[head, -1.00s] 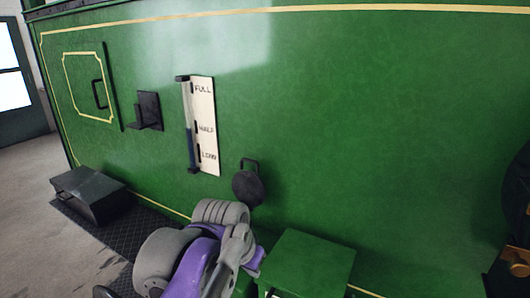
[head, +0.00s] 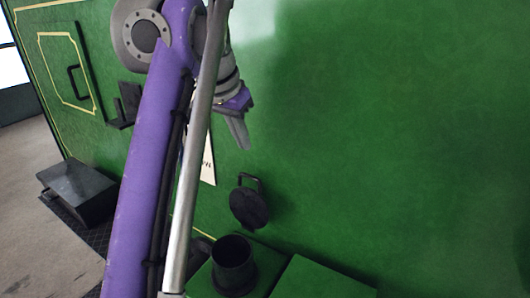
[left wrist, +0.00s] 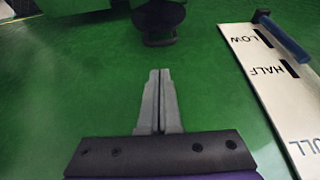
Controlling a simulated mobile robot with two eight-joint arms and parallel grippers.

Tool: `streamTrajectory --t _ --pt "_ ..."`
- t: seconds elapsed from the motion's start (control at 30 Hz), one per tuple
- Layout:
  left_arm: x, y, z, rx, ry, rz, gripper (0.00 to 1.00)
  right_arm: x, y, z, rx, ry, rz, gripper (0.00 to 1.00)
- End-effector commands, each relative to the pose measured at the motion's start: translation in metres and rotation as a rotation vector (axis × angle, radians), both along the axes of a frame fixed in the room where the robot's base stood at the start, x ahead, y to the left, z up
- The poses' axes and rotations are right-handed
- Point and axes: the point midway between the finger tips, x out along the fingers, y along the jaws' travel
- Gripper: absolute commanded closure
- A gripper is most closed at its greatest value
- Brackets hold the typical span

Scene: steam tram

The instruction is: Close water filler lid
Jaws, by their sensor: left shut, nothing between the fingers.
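The water filler lid (head: 248,205) is a dark round disc with a handle loop on top. It stands tilted up against the green tank side, behind the dark filler neck (head: 234,265), whose round mouth is open. My left gripper (head: 242,140) is shut and empty, pointing down above the lid and apart from it. In the left wrist view, the shut fingers (left wrist: 158,80) point toward the lid (left wrist: 158,20) at the top, with a gap of green between. My right gripper is not in view.
A white level gauge board (left wrist: 270,75) is on the tank beside my left gripper, mostly hidden by my arm in the head view. A black box (head: 77,190) stands at lower left. A green box (head: 318,280) is right of the filler neck. The tank side at right is clear.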

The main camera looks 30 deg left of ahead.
Motion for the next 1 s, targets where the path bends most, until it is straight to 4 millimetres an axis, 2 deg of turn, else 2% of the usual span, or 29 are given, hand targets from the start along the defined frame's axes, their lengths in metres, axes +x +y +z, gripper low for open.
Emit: streamTrajectory --t 0.17,0.4,0.6,0.8,1.0 --pt "0.004 0.0 -0.014 0.0 0.003 0.0 1.0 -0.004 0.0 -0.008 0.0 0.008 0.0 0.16" --pt "0.019 -0.002 -0.055 0.001 0.004 -0.002 1.0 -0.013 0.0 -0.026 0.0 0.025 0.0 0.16" --pt "0.032 -0.003 -0.082 0.0 0.002 0.0 1.0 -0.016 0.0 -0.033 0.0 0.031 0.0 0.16" --pt "0.036 -0.003 -0.093 0.001 0.001 0.0 1.0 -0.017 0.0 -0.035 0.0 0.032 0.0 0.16" --pt "0.037 -0.003 -0.093 0.001 0.0 0.0 1.0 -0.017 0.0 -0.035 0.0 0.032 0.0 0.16"
